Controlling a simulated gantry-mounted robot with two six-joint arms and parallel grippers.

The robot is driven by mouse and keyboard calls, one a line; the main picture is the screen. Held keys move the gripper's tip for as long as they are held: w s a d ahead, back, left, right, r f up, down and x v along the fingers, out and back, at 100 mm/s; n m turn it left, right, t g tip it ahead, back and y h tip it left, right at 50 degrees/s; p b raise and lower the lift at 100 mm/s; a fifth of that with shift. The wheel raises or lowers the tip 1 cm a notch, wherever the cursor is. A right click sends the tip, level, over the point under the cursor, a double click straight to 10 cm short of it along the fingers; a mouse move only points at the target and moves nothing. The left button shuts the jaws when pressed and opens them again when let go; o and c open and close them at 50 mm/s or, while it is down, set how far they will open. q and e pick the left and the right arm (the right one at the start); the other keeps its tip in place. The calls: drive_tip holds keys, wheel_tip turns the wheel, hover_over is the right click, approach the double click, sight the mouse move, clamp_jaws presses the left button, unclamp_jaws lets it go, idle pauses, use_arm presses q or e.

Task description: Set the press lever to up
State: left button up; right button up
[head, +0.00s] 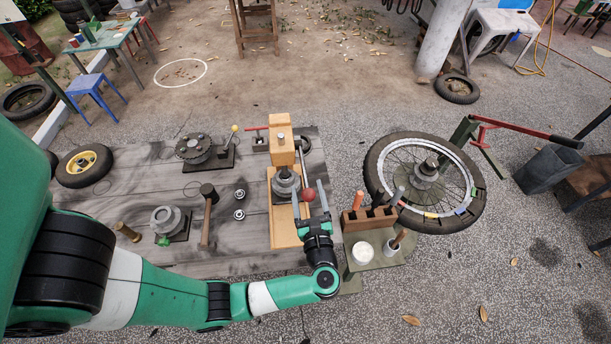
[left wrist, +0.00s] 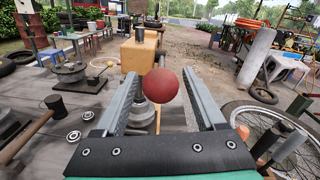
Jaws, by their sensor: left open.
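The press has a wooden post (head: 281,151), a wooden base (head: 284,232) and a grey metal stepped part (head: 285,184), and stands at the right end of the grey plank bench. A red ball knob (head: 309,195), seemingly the end of the press lever, is at the press's right side. My left gripper (head: 309,186) is open beside the press. In the left wrist view, the red knob (left wrist: 161,86) appears between the two open fingers (left wrist: 165,88), with no visible finger contact. The lever's rod is mostly hidden, so its angle cannot be told.
A wooden mallet (head: 207,212), a flanged hub (head: 170,221) and a dark disc fixture (head: 194,149) sit left on the bench. A spoked wheel (head: 376,190) stands right. A wooden tool block (head: 368,219) and a white cup (head: 363,253) are close to my gripper's right.

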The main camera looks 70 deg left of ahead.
sight(305, 177)
use_arm(q)
drive_tip(key=a, duration=0.2)
drive_tip(key=w+a, duration=0.1)
drive_tip(key=a, duration=0.1)
drive_tip(key=shift+a, duration=0.35)
drive_tip(key=shift+c, duration=0.2)
clamp_jaws()
idle(0.9)
